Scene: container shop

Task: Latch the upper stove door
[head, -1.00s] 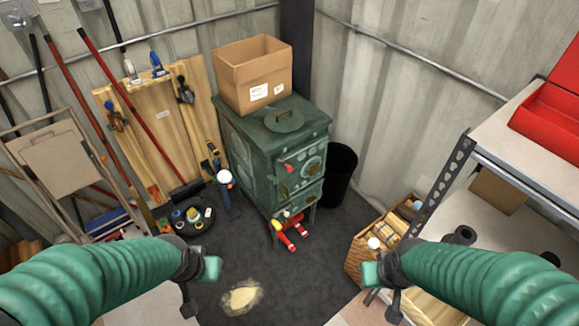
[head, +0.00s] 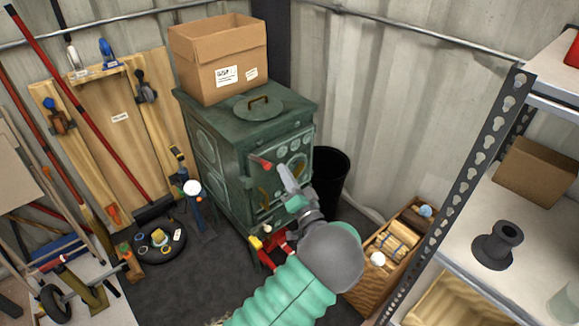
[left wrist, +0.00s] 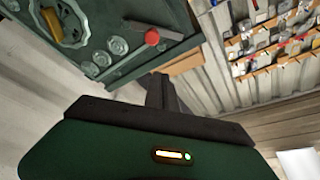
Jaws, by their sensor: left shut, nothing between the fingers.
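The green stove (head: 222,160) stands in the corner. Its upper door (head: 296,150) is on the front and carries a red-tipped handle (head: 261,163) at its left side. I cannot tell whether the door is fully flush. My left gripper (head: 287,175) is shut and empty, in front of the door just right of the red handle, and hides part of the door. In the left wrist view the red handle (left wrist: 152,37) and door face (left wrist: 105,35) show at the top, beyond the dark gripper finger (left wrist: 163,92), apart from it.
A cardboard box (head: 220,60) sits on the stove top. A black bin (head: 325,178) stands right of the stove. A wooden crate (head: 365,285) and metal shelf (head: 455,190) are at the right. Tools lean at the left.

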